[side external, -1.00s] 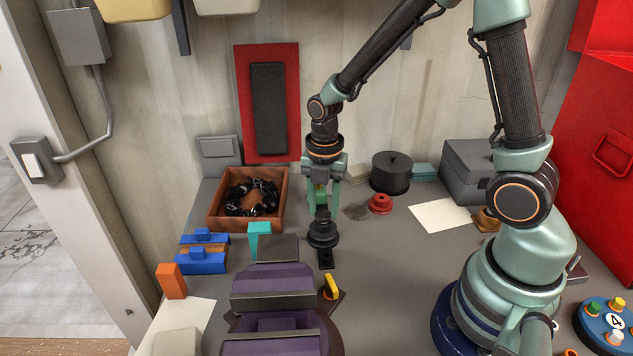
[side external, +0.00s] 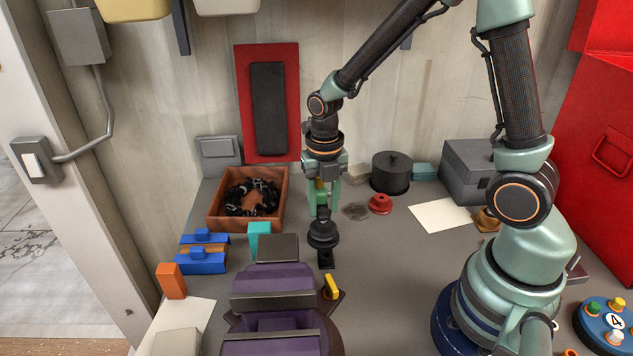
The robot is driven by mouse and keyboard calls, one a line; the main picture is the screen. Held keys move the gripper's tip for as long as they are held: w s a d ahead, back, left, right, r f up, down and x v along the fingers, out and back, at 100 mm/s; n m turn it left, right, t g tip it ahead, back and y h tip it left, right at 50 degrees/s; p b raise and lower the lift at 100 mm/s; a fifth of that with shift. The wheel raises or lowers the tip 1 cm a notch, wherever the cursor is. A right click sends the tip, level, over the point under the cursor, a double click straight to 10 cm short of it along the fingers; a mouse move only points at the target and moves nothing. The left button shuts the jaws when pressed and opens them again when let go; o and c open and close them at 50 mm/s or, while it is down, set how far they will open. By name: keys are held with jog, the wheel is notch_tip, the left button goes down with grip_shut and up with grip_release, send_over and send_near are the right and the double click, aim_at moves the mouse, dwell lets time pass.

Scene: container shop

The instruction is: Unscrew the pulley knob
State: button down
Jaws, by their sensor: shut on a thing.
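The black pulley (side external: 323,238) stands upright on a dark bracket on the grey bench, near the middle of the side view. Its narrow black knob (side external: 323,214) rises from the top. My gripper (side external: 323,211) points straight down over it, with its pale green fingers shut on the knob. The fingers partly cover the knob, so the exact contact and thread are hidden.
A purple vise-like block (side external: 272,305) and a yellow-handled part (side external: 331,287) stand in front. An orange-brown tray (side external: 216,221) holds a black chain at left. A red knob-like part (side external: 380,204) and black round pot (side external: 391,175) are to the right.

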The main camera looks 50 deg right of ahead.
aim_at(323, 212)
jog(key=shift+r, duration=2.5)
